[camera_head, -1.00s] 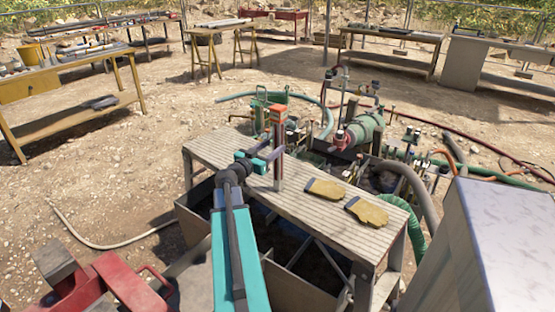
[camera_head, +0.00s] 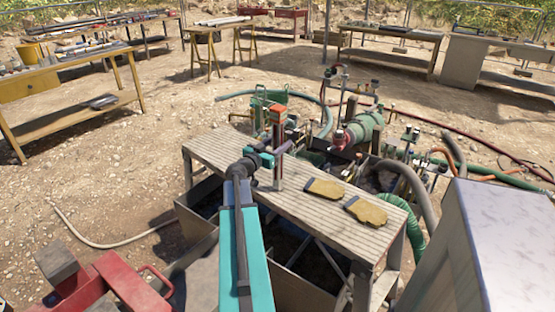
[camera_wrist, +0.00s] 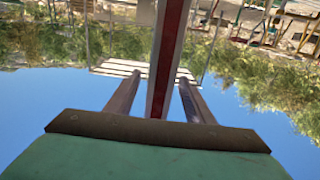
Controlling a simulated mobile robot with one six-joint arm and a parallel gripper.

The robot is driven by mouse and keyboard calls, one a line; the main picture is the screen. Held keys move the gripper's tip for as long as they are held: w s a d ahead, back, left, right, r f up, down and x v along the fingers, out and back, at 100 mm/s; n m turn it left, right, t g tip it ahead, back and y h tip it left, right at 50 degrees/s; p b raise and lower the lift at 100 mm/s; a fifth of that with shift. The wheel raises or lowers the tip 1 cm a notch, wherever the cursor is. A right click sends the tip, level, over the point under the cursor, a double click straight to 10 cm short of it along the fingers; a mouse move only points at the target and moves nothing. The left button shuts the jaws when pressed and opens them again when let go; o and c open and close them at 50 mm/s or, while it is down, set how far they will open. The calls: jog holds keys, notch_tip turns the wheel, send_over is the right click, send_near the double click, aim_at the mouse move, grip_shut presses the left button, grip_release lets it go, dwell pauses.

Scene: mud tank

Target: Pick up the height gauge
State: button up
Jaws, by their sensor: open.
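The height gauge (camera_head: 279,118) is a slim upright post with an orange-red block at its top. It stands on the slatted bench (camera_head: 225,150), left of the gloves. My gripper (camera_head: 284,148) is at the upper part of the post, with its fingers reaching to it. In the wrist view, the gauge's red and grey post (camera_wrist: 168,55) passes between the two open fingers of my gripper (camera_wrist: 160,82). Gaps show on both sides of the post. My gripper and wrist hide part of the post in the head view.
Two yellow work gloves (camera_head: 325,189) lie on the bench right of the gauge. Pumps, pipes and hoses (camera_head: 365,127) stand behind it. A grey metal cabinet (camera_head: 500,240) is at the right. Open ground lies to the left.

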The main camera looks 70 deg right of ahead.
jog(key=shift+p+x, duration=0.35)
jog(key=shift+x, duration=1.4)
grip_shut()
dwell(0.4)
